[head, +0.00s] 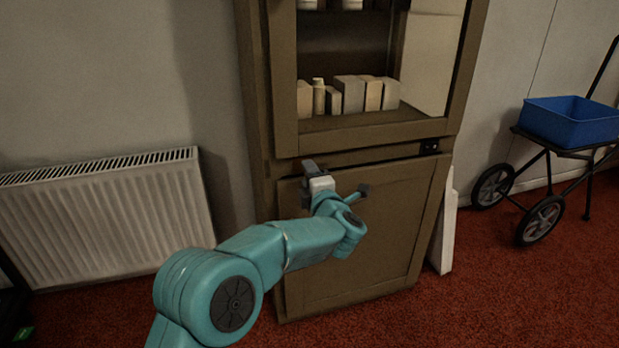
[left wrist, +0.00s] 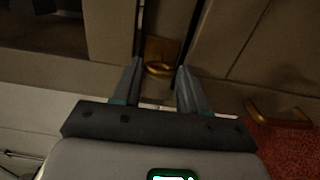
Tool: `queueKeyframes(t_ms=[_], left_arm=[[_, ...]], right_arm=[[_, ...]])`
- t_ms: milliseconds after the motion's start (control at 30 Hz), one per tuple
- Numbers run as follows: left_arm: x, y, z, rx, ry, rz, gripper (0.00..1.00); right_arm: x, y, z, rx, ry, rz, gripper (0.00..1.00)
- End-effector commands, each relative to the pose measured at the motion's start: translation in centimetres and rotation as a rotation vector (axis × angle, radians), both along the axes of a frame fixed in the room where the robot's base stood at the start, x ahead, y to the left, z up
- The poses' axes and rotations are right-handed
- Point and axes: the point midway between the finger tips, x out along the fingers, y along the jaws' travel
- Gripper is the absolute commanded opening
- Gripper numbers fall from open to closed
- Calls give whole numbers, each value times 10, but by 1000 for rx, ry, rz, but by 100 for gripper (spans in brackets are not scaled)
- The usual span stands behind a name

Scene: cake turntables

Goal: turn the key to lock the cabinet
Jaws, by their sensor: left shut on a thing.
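The brown cabinet (head: 380,225) stands in the middle of the head view, with a glass-fronted upper part and a solid lower door. In the left wrist view a brass lock plate (left wrist: 163,48) sits on the cabinet's frame, with a brass key (left wrist: 159,70) in front of it. My left gripper (left wrist: 158,82) is shut on the key, one grey finger on each side of its bow. In the head view my left gripper (head: 333,181) is at the rail above the lower door, and it hides the key and lock. My right gripper is not in view.
A brass handle (left wrist: 279,113) shows at the right of the left wrist view. A white radiator (head: 105,212) stands left of the cabinet. A trolley with a blue bin (head: 568,120) stands to the right. Pale boxes (head: 350,93) sit on the cabinet shelf.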

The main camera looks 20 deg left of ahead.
Motion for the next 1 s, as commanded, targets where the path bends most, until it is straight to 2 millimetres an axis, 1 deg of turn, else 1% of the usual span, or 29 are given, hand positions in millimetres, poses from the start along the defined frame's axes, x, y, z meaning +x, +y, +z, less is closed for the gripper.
queueKeyframes(t_ms=[67,100,133,167,433,567,667,1000], left_arm=[[0,-1,-2,-3,3,-1,12],[0,-1,-2,-3,3,-1,52],[0,-1,-2,-2,2,-1,62],[0,-1,-2,-2,2,-1,68],[0,0,0,-1,1,0,68],[-7,-5,1,1,3,-1,68],[-21,-15,3,1,3,-3,68],[-95,-66,3,2,2,-6,68]], right_arm=[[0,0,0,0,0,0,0],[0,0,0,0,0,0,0],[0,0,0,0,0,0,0],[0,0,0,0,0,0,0],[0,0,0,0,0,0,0],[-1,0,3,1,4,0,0],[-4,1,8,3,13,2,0],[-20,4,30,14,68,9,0]])
